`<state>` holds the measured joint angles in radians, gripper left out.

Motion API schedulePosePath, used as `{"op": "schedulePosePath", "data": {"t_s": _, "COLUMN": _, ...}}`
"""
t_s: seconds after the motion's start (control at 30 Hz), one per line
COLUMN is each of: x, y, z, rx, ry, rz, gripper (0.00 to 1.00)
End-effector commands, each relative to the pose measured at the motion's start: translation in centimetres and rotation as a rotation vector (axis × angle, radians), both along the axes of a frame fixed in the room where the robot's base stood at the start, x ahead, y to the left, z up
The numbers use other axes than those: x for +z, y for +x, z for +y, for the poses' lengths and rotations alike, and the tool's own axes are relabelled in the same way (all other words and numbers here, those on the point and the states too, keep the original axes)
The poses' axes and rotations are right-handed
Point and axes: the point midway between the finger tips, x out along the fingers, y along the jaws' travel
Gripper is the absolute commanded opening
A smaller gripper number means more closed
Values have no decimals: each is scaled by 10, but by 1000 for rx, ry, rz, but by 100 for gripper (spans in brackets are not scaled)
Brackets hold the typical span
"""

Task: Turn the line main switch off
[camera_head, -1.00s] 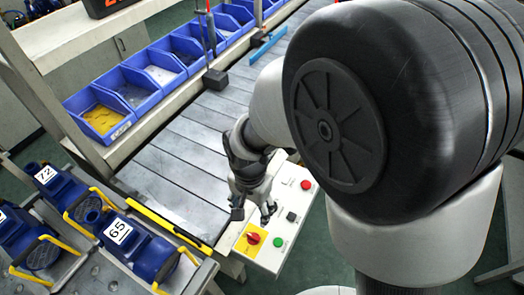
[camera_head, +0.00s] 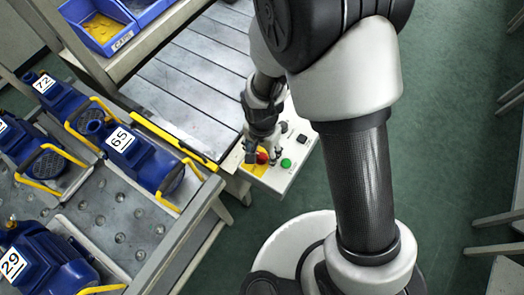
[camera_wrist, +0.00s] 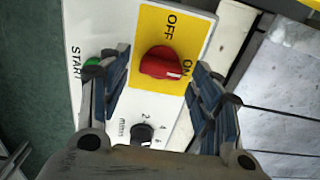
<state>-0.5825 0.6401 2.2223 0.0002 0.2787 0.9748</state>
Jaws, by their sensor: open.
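The line main switch is a red rotary knob (camera_wrist: 160,63) on a yellow plate (camera_wrist: 150,22) marked OFF and ON. Its white mark points towards ON in the wrist view. In the head view the knob (camera_head: 262,157) shows just beneath my gripper (camera_head: 256,150). In the wrist view my gripper (camera_wrist: 160,78) is open, with one finger on each side of the knob. Gaps show between the fingers and the knob, and I cannot tell how far the tips reach down past it.
The control panel (camera_head: 272,181) also carries a green START button (camera_head: 287,162), partly behind a finger in the wrist view, and a small black dial (camera_wrist: 142,133). The conveyor (camera_head: 195,75) lies beside it. Blue pumps (camera_head: 130,150) stand on a rack at left.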

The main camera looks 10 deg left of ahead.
Motion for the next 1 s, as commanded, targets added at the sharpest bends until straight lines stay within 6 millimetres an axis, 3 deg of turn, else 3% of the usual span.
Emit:
{"op": "schedulePosePath", "data": {"t_s": 0.27, "x": -1, "y": 0, "z": 0, "rx": 0, "ry": 0, "rz": 0, "gripper": 58}}
{"op": "schedulePosePath", "data": {"t_s": 0.9, "x": -1, "y": 0, "z": 0, "rx": 0, "ry": 0, "rz": 0, "gripper": 15}}
{"op": "schedulePosePath", "data": {"t_s": 1.0, "x": -1, "y": 0, "z": 0, "rx": 1, "ry": 0, "rz": 0, "gripper": 14}}
